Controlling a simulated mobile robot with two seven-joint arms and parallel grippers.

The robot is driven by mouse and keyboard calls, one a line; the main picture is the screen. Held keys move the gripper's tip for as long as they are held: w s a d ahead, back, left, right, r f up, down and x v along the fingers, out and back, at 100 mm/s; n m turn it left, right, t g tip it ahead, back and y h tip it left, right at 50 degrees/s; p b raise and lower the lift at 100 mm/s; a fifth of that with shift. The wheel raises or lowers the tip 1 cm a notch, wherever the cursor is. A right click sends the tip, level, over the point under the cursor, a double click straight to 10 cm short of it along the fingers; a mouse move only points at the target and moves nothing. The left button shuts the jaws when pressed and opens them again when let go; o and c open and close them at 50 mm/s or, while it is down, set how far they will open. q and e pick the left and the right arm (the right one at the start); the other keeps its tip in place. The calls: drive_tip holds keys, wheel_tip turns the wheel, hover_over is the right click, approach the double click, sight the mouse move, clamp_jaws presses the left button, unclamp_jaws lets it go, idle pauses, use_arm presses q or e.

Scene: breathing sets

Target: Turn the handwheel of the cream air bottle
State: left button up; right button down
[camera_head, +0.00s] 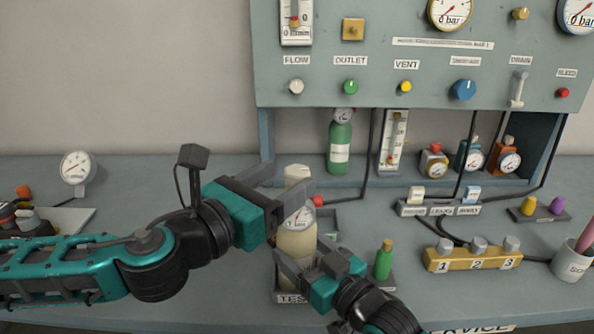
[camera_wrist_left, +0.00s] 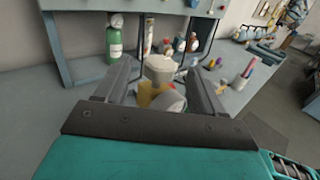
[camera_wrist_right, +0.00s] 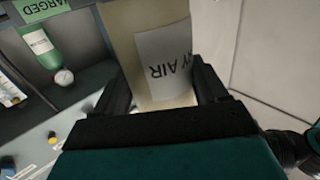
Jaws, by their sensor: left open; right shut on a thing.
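The cream air bottle (camera_head: 297,245) stands upright at the front of the bench, with a round gauge (camera_head: 297,217) near its top. Its cream handwheel (camera_head: 297,172) is on top and also shows in the left wrist view (camera_wrist_left: 159,68). My left gripper (camera_head: 290,184) is open, its fingers (camera_wrist_left: 160,74) on either side of the handwheel with gaps visible. My right gripper (camera_head: 301,256) is shut on the bottle's body, lower down. In the right wrist view, the cream body (camera_wrist_right: 150,28) with its white label fills the space between my right fingers. The bottle's base is partly hidden.
A small green bottle (camera_head: 384,260) stands just right of my right gripper. A yellow numbered block (camera_head: 470,261) is farther right. A larger green bottle (camera_head: 340,145) stands behind, under the gauge panel (camera_head: 420,75). A dial gauge (camera_head: 77,167) stands at left.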

sight(289, 178)
use_arm(q)
drive_tip(key=shift+x, duration=1.95)
drive_tip(key=shift+c, duration=0.2)
drive_tip(key=c, duration=0.9)
drive_tip(key=shift+c, duration=0.2)
drive_tip(key=shift+n+t+y, duration=0.3)
drive_tip(key=shift+y, duration=0.1)
